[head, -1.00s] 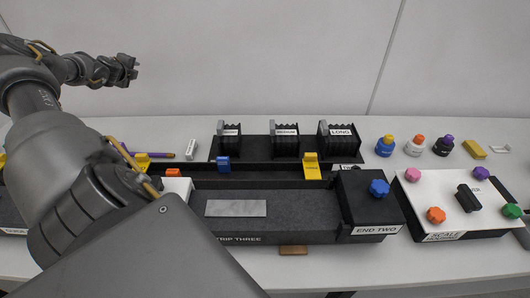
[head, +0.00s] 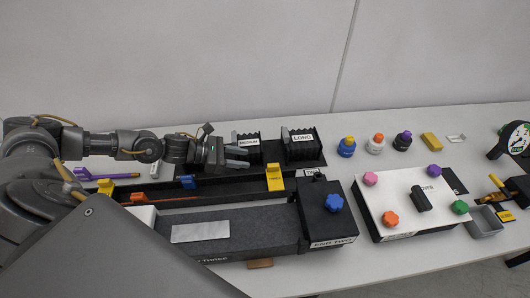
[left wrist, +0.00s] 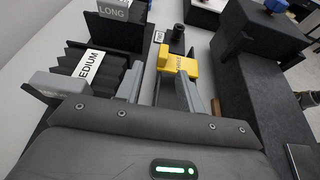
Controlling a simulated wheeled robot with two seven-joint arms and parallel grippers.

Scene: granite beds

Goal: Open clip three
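Clip three is the yellow clip (head: 275,177) standing upright on the rear rail of the dark bed (head: 255,226). In the left wrist view the yellow clip (left wrist: 180,66) lies ahead of the fingers, its label partly readable. My left gripper (head: 242,156) is open and empty, left of the clip and above the bed's rear side. In the left wrist view its two grey fingers (left wrist: 162,92) are apart, with the clip showing beyond the gap. I cannot see them touching it. My right gripper does not show.
The medium block (left wrist: 92,68) and long block (head: 300,145) stand close behind the rail. A blue clip (head: 187,182) and another yellow clip (head: 105,187) are further left. The end block (head: 325,225) with a blue knob is right of clip three.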

